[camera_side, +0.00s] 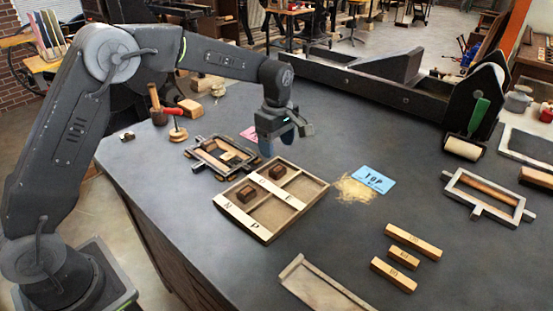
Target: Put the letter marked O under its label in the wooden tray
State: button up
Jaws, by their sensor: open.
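The wooden tray (318,187) lies on the dark table with divided compartments and a pale label strip along its front left, where letters such as N and P show. Two small dark brown letter blocks sit in its back and left compartments, one block (246,194) at left and another block (277,171) further back. I cannot read which block, if any, is marked O, and its label is not readable. My gripper (279,142) is open, pointing down above the table just behind the tray, with nothing visible between its fingers.
A small frame (213,163) with wooden pieces lies left of my gripper. A blue TOP card (374,179) and straw-coloured shavings (353,190) lie right of the tray.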

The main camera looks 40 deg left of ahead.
aim_at(277, 167)
jog(key=s+r+m+t, duration=0.3)
jog(key=s+r+m, duration=0.6)
jog(key=s+r, duration=0.65)
jog(key=s+a+f+m+t, duration=0.1)
jog(key=s+f+m, duration=0.3)
jog(key=s+m, duration=0.4)
jog(key=s+t, duration=0.1)
jog(key=s, duration=0.6)
jog(key=shift+s+a+m+t, duration=0.2)
jog(key=shift+m+t, duration=0.1)
jog(key=shift+m, duration=0.1)
